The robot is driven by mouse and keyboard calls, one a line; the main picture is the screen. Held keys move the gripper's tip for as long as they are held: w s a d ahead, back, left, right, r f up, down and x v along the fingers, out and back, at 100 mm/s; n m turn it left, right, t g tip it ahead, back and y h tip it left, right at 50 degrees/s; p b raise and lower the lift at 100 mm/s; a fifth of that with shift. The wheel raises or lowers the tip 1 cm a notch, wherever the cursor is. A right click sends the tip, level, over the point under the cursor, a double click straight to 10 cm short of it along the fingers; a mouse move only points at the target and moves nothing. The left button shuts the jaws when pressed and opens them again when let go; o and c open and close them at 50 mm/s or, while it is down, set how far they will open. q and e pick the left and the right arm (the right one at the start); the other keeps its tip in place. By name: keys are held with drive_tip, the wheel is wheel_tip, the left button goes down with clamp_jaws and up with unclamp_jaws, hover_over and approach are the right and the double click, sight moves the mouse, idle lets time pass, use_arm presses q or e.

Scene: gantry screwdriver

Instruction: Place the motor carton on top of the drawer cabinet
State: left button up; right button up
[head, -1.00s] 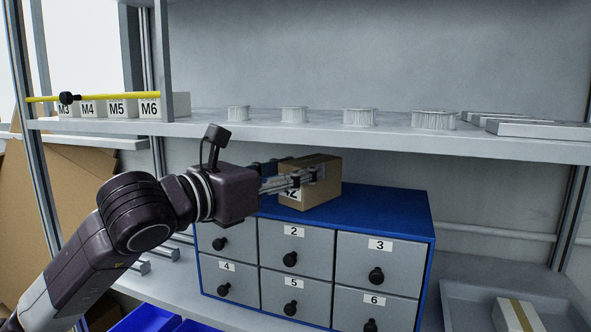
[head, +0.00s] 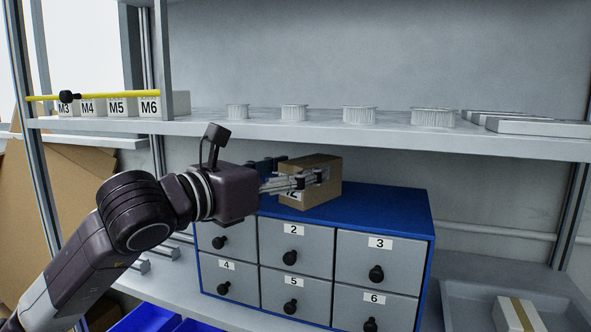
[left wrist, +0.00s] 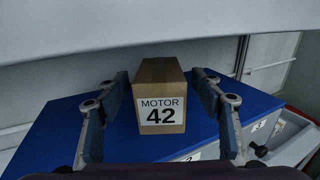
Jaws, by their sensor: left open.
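The motor carton (head: 318,183) is a small brown box standing on the blue top of the drawer cabinet (head: 390,207). In the left wrist view the carton (left wrist: 159,92) shows its label "MOTOR 42" facing me, and it rests upright on the blue cabinet top (left wrist: 65,112). My left gripper (head: 300,180) reaches in from the left at the carton. In the left wrist view its fingers (left wrist: 160,100) are open, one on each side of the carton, with a visible gap on both sides. My right gripper is not in view.
A grey shelf (head: 330,135) runs close above the cabinet and carton. Labelled bins (head: 122,106) and several white round parts (head: 359,116) stand on it. A grey tray (head: 460,300) with a taped box (head: 517,315) lies to the right. Blue bins (head: 145,320) are at lower left.

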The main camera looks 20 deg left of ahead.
use_arm(q)
drive_tip(key=shift+r, duration=0.1)
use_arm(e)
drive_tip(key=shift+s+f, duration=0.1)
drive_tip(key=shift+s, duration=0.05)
use_arm(q)
drive_tip(key=shift+r, duration=0.15)
drive_tip(key=b+v, duration=0.3)
drive_tip(key=v, duration=0.9)
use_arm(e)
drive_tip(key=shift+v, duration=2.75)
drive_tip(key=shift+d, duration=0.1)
